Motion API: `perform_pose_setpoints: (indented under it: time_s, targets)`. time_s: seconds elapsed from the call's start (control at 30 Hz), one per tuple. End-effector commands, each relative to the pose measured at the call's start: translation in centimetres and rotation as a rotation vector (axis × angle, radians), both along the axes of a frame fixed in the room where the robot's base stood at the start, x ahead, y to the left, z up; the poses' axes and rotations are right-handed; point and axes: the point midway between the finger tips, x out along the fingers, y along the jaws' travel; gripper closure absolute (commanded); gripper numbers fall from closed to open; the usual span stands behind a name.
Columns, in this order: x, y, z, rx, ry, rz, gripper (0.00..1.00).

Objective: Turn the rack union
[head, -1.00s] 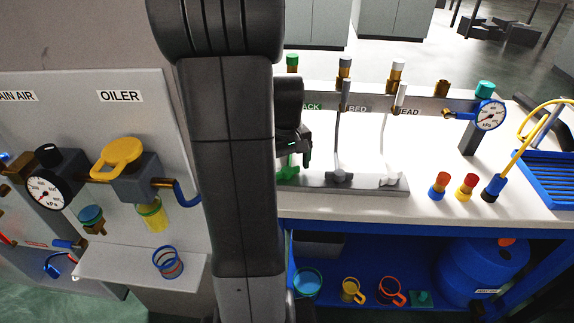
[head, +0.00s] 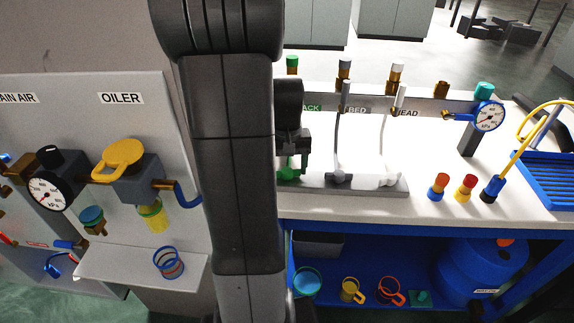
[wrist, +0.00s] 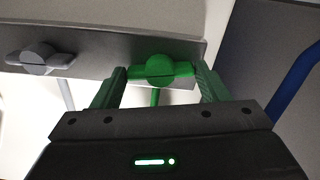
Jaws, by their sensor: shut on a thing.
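The green winged union (wrist: 160,68) sits at the end of a grey bar in the wrist view, with a thin green stem under it. My gripper (wrist: 162,78) has one finger at each end of its wings and is shut on it. In the head view the green union (head: 288,174) is partly hidden behind my arm, below a label reading "ACK". My gripper (head: 296,150) is just above it there, its fingertips hard to make out.
A grey winged union (wrist: 40,58) sits along the same bar. The bar (head: 365,188) lies on a white bench, with hoses rising to the BED and HEAD labels. Colour-topped fittings (head: 465,188) and a gauge (head: 489,116) stand to the right.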

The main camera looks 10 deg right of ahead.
Motion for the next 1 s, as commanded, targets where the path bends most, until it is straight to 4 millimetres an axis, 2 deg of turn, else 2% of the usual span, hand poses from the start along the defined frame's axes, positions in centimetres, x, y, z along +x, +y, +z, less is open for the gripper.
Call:
perform_pose_setpoints:
  time_s: [0.4,0.9,0.93,1.0]
  targets:
    - [0.08,-0.01,0.14,0.0,-0.003,-0.189,0.55]
    - [0.11,-0.03,0.14,0.0,-0.004,-0.212,0.55]
    - [0.12,-0.03,0.14,0.0,-0.004,-0.212,0.28]
    - [0.1,-0.03,0.13,0.0,-0.004,-0.211,0.14]
